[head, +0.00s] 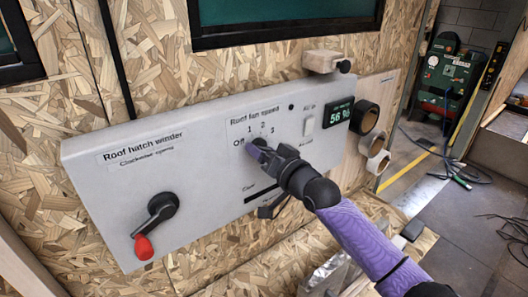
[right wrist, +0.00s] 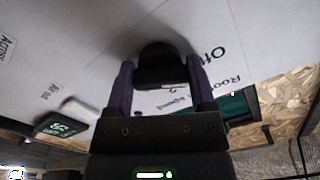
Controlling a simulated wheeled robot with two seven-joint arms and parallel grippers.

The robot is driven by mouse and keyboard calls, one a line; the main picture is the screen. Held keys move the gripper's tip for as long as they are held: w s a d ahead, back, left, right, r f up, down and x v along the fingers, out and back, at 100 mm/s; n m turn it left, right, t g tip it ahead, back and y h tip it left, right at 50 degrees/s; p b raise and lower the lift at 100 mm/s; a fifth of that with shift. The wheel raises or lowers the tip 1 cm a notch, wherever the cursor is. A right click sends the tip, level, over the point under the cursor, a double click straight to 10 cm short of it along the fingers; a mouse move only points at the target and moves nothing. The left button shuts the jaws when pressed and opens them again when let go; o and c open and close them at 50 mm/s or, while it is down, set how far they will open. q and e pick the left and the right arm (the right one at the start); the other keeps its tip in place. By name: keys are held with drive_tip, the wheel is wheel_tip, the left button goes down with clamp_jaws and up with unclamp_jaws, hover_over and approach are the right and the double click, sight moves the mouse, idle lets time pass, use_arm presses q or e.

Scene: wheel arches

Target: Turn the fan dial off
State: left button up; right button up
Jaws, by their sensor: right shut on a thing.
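The fan dial is a black knob (right wrist: 162,66) on a grey wall panel (head: 85,165), under the label "Roof fan speed" with marks Off, 1, 2 and 3. In the head view my right gripper (head: 258,150) is at the dial and hides most of it. In the right wrist view the dial sits between the two purple fingers, and the gripper is shut on it. The word "Off" shows beside the knob in that view. I cannot tell which mark the dial points at. My left gripper is not in view.
A roof hatch crank (head: 158,212) with a red knob is on the panel's left. A switch (head: 309,126) and a green display (head: 338,112) reading 56 % are right of the dial. Tape rolls (head: 364,117) hang at the panel's right end. A small wooden block (head: 322,61) is above.

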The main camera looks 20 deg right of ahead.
drive_tip(key=shift+f, duration=0.1)
drive_tip(key=o, duration=1.2)
drive_tip(key=v, duration=1)
